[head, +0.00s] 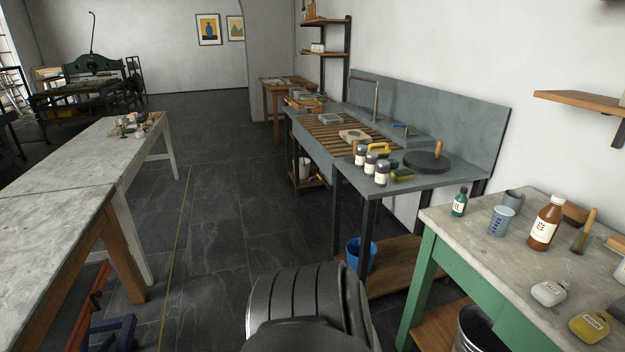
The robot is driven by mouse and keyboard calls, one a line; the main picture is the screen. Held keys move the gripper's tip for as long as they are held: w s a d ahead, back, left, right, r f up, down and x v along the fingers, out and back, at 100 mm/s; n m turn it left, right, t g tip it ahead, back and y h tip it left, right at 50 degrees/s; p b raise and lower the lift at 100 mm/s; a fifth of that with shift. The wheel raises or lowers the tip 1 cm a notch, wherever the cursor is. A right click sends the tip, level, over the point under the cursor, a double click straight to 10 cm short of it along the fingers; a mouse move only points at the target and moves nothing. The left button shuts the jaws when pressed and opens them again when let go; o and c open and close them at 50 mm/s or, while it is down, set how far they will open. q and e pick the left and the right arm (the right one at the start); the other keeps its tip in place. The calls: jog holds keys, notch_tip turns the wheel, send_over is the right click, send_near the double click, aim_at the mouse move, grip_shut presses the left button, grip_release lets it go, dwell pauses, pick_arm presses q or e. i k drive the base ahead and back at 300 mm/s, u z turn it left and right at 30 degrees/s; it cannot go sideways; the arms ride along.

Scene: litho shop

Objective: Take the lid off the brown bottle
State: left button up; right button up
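The brown bottle (545,224) stands upright on the green-legged table at the right. It has a white label on its body and a pale lid (557,199) on its neck. Neither of my grippers shows in the head view, and nothing is touching the bottle.
Dark floor (215,215) lies open at the left.

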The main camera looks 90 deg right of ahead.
aim_at(548, 221)
jog(key=z, duration=5.5)
jog(key=i, duration=0.35)
jog(key=u, duration=1.35)
